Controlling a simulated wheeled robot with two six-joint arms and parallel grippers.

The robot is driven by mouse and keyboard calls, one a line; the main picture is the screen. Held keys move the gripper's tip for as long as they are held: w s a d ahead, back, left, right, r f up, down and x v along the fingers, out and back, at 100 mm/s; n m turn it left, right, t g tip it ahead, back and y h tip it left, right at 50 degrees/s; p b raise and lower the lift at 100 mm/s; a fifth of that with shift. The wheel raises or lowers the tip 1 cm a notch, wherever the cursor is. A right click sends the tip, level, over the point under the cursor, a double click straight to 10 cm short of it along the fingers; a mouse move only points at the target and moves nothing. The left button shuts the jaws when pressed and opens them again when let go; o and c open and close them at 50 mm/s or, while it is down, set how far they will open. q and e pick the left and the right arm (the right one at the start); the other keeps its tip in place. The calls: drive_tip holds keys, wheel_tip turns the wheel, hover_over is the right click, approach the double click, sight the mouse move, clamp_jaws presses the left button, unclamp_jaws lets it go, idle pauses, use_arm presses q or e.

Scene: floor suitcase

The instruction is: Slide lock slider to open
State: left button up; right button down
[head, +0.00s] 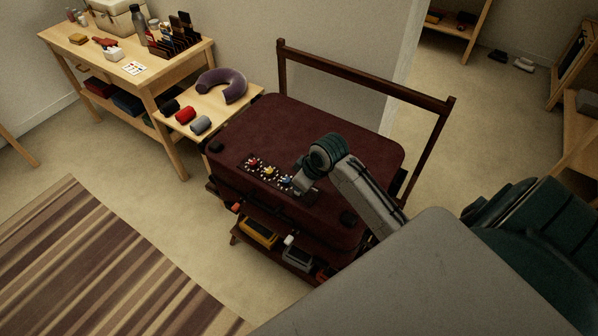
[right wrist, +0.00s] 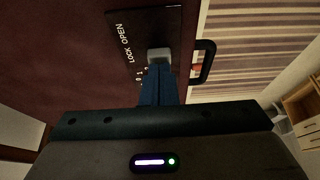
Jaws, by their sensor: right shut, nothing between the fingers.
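The dark red suitcase (head: 300,128) lies on a low rack. A black lock plate (right wrist: 143,22) on it is lettered LOCK and OPEN in the right wrist view. The light grey lock slider (right wrist: 159,55) sits on this plate, level with the word LOCK. My right gripper (right wrist: 158,76) is shut, with its blue fingertips right at the slider's near side; I cannot tell whether they touch it. In the head view my right gripper (head: 301,184) is low over the suitcase's front part and partly hides the plate. My left gripper is not in view.
A row of dials (head: 269,172) lies left of my gripper on the suitcase. A black handle (right wrist: 204,62) stands out at the suitcase's edge. A wooden rail (head: 365,74) rises behind it. A small table with a neck pillow (head: 222,86) stands at left.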

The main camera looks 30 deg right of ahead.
sight(306, 197)
drive_tip(key=shift+s+d+f, duration=0.1)
drive_tip(key=shift+s, duration=0.2)
drive_tip(key=shift+s+d+p, duration=0.25)
drive_tip(key=shift+s+p, duration=0.4)
drive_tip(key=shift+p, duration=0.05)
drive_tip(key=shift+s+d+p, duration=0.25)
drive_tip(key=shift+s+p, duration=0.4)
drive_tip(key=shift+f, duration=0.15)
drive_tip(key=shift+s, duration=0.15)
wheel_tip(306, 197, up, 3)
drive_tip(key=p, duration=0.3)
drive_tip(key=shift+d+f, duration=0.15)
wheel_tip(306, 197, up, 4)
drive_tip(key=p, duration=0.4)
drive_tip(key=shift+f+p, duration=0.2)
drive_tip(key=shift+p, duration=0.15)
